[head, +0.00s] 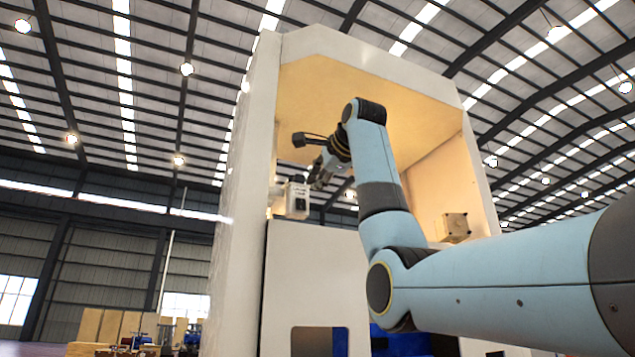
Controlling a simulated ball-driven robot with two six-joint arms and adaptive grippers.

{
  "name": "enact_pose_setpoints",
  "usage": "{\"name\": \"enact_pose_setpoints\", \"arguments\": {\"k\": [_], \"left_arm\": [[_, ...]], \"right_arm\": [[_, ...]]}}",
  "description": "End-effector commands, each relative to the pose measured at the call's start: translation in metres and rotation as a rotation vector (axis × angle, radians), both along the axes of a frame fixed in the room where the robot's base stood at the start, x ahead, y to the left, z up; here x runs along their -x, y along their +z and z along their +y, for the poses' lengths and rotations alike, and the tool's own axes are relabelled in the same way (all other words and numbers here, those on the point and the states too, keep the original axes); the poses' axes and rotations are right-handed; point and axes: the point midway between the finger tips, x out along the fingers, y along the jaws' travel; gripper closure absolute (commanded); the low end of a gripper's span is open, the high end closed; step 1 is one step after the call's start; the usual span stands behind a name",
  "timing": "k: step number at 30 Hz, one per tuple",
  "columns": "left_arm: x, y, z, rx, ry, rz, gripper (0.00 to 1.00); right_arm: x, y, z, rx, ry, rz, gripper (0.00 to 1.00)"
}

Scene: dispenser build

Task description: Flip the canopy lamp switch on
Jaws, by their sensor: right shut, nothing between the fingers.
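A tall white canopy (255,130) stands ahead, its inside lit a warm yellow. A small pale switch-like box (292,201) is at its left inner side. My right gripper (314,183) is shut and empty, just right of this box and close to it. I cannot tell whether the fingertips touch the box. The lever and its position are too small to make out. A second box (456,227), beige with a round part on its face, is on the right inner wall. My left gripper is not in view.
A white front panel (312,262) with a dark opening (320,341) lies below the canopy's hollow. My right arm crosses the right half of the view and hides part of the interior. Wooden boxes (105,325) stand far off at the lower left.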

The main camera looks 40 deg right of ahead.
Motion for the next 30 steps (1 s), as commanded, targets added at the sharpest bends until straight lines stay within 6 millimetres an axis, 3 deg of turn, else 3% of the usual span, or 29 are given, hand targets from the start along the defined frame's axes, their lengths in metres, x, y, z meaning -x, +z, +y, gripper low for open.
{"name": "enact_pose_setpoints", "arguments": {"k": [12, 16, 22, 30], "left_arm": [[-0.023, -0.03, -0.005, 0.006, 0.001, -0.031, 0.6], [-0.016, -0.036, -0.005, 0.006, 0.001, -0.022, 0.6], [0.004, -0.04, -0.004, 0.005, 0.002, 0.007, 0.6], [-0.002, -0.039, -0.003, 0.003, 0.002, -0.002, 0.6]], "right_arm": [[0.057, 0.029, 0.013, 0.001, 0.001, -0.008, 1.0], [0.071, 0.037, 0.016, 0.0, -0.001, -0.005, 1.0], [0.08, 0.043, 0.018, 0.001, -0.001, -0.003, 1.0], [0.08, 0.044, 0.018, 0.001, -0.001, -0.003, 1.0]]}}
